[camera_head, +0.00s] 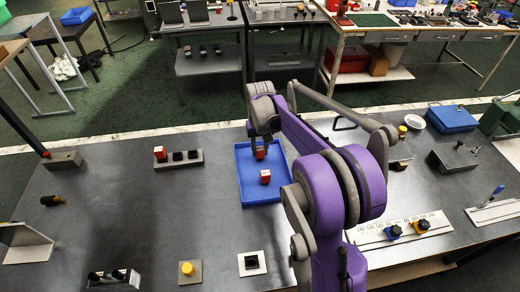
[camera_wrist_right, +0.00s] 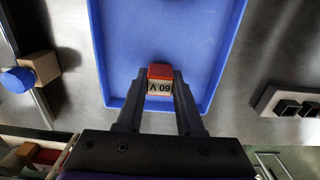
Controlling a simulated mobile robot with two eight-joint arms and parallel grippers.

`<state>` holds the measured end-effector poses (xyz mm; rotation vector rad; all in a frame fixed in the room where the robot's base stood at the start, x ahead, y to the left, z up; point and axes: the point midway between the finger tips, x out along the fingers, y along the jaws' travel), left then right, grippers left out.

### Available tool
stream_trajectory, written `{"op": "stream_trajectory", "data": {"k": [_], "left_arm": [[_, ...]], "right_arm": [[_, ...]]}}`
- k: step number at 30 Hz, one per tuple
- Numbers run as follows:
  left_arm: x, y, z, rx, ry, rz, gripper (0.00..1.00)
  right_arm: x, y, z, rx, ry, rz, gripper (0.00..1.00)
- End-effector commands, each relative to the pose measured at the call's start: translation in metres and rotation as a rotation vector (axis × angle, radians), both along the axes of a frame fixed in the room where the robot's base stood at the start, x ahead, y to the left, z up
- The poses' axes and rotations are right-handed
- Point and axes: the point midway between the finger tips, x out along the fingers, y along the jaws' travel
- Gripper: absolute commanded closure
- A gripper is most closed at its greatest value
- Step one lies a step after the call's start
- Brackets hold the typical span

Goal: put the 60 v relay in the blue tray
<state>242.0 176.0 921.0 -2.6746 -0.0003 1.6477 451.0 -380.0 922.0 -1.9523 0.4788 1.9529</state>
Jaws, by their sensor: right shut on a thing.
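The blue tray (camera_head: 245,183) lies on the dark table, left of my right arm. My right gripper (camera_head: 260,146) is over the far part of the tray. It is shut on the 60 V relay (camera_head: 260,154), a red-topped block. In the right wrist view the relay (camera_wrist_right: 160,80) sits between the two fingers, its pale label reading 60 V upside down, with the blue tray (camera_wrist_right: 120,45) below. Another red-topped block (camera_head: 265,177) stands in the tray; its label is not readable. My left gripper is not in view.
A grey holder (camera_head: 180,163) left of the tray carries a red block and black pieces. A yellow button (camera_head: 187,268) and a black piece on a white plate (camera_head: 252,263) are in front. A white rail (camera_head: 400,230) with knobs lies right.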

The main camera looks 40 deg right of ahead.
Motion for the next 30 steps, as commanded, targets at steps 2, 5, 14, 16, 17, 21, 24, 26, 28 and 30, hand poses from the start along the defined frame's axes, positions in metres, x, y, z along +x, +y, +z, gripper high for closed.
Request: {"op": "stream_trajectory", "data": {"k": [2,5,14,16,17,21,24,26,28,30], "left_arm": [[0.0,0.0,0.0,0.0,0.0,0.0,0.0],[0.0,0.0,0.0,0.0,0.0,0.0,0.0],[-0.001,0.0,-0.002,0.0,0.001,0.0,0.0],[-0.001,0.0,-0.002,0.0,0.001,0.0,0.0],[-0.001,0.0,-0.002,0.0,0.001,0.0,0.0],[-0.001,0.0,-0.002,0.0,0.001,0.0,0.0],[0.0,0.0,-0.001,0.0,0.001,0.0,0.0],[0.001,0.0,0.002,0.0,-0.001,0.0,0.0],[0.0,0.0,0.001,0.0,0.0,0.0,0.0],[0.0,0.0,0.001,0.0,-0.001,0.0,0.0]], "right_arm": [[0.0,0.0,0.0,0.0,0.0,0.0,1.0],[0.0,0.0,0.0,0.0,0.0,0.0,1.0],[0.0,0.0,-0.003,0.0,0.0,0.0,0.41],[0.0,0.0,-0.003,0.0,0.0,0.0,0.34],[0.0,0.0,-0.003,0.0,0.0,0.0,0.34],[0.0,0.0,-0.003,0.0,0.0,0.0,0.34],[0.0,0.0,-0.001,0.0,0.0,0.0,0.34],[0.0,0.0,0.003,0.0,-0.001,0.0,0.34],[0.0,0.0,0.009,0.0,0.0,-0.001,0.34],[0.0,0.0,0.021,0.0,0.0,-0.001,0.34]]}}
